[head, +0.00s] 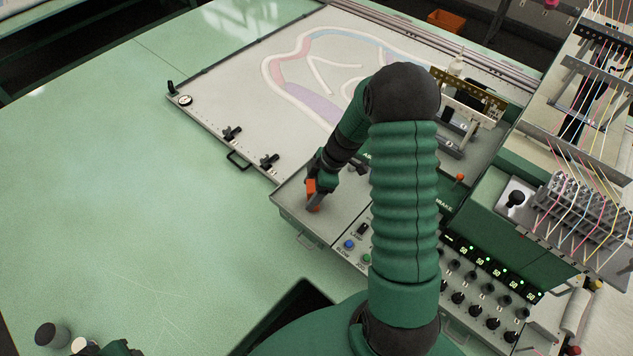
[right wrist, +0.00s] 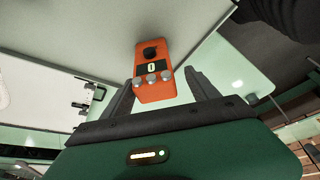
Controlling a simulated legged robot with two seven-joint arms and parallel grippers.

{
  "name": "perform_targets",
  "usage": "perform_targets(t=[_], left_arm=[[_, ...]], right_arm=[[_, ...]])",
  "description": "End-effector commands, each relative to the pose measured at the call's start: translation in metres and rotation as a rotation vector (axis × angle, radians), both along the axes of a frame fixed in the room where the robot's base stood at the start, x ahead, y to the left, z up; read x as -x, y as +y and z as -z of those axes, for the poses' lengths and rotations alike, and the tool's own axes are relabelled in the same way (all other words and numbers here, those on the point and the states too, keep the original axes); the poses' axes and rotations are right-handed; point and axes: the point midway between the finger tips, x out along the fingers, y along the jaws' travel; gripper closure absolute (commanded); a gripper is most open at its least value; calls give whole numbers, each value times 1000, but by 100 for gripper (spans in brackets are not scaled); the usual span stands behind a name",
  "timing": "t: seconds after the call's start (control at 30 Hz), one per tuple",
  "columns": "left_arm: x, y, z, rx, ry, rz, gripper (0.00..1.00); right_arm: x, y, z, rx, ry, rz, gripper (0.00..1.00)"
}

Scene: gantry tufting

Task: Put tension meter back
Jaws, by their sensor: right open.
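The tension meter is a small orange box (head: 312,188) with a dark knob, a small display and three grey rollers or buttons. In the head view it is at the left part of the grey machine top (head: 288,199). My right gripper (head: 318,184) is right at it. In the right wrist view the meter (right wrist: 155,82) shows between the two spread dark fingers of that gripper (right wrist: 158,95), with a visible gap on its right side. Whether the meter touches the left finger is unclear. At the bottom left of the head view a dark green part (head: 110,349), likely my left gripper, is cut off by the edge.
A pale tufting frame (head: 230,100) with a coloured pattern lies behind, with black clamps (head: 232,133) along its edge. A control panel with knobs (head: 475,284) and yarn guides (head: 590,205) stand on the right. The green table (head: 120,180) is mostly bare.

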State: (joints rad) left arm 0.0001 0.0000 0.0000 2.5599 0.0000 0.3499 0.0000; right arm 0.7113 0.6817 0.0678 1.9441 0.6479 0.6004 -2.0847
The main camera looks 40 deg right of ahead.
Motion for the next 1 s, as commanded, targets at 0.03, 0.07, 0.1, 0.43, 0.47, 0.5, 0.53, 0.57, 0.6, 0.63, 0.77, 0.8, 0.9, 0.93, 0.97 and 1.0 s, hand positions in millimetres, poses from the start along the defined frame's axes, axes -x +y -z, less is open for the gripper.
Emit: perform_targets(t=[0.03,0.07,0.1,0.43,0.47,0.5,0.53,0.57,0.6,0.63,0.77,0.8,0.9,0.93,0.97,1.0], left_arm=[[0,0,8,0,0,0,61],[0,0,10,0,0,0,61],[0,0,13,0,0,0,61],[0,0,22,0,0,0,61],[0,0,22,0,0,0,61],[0,0,22,0,0,0,61],[0,0,22,0,0,0,61],[0,0,22,0,0,0,61],[0,0,22,0,0,0,61],[0,0,22,0,0,0,61],[0,0,22,0,0,0,61],[0,0,22,0,0,0,61],[0,0,22,0,0,0,61],[0,0,22,0,0,0,61],[0,0,22,0,0,0,61],[0,0,22,0,0,0,61]], right_arm=[[1,-6,-10,6,-7,2,31],[4,-8,-18,5,-6,1,31],[7,-11,-28,5,-6,1,31],[20,-16,-77,5,13,11,31],[20,-11,-78,7,27,26,31],[22,0,-78,12,54,57,31],[23,10,-77,20,79,90,31],[25,22,-77,32,107,130,31],[29,41,-75,49,144,198,31],[33,56,-75,67,167,255,31],[57,115,-73,124,202,521,31],[65,130,-73,127,195,597,31],[81,158,-72,110,169,743,31],[84,164,-72,102,161,774,31],[87,169,-72,94,157,800,31],[89,173,-72,84,151,829,31]])
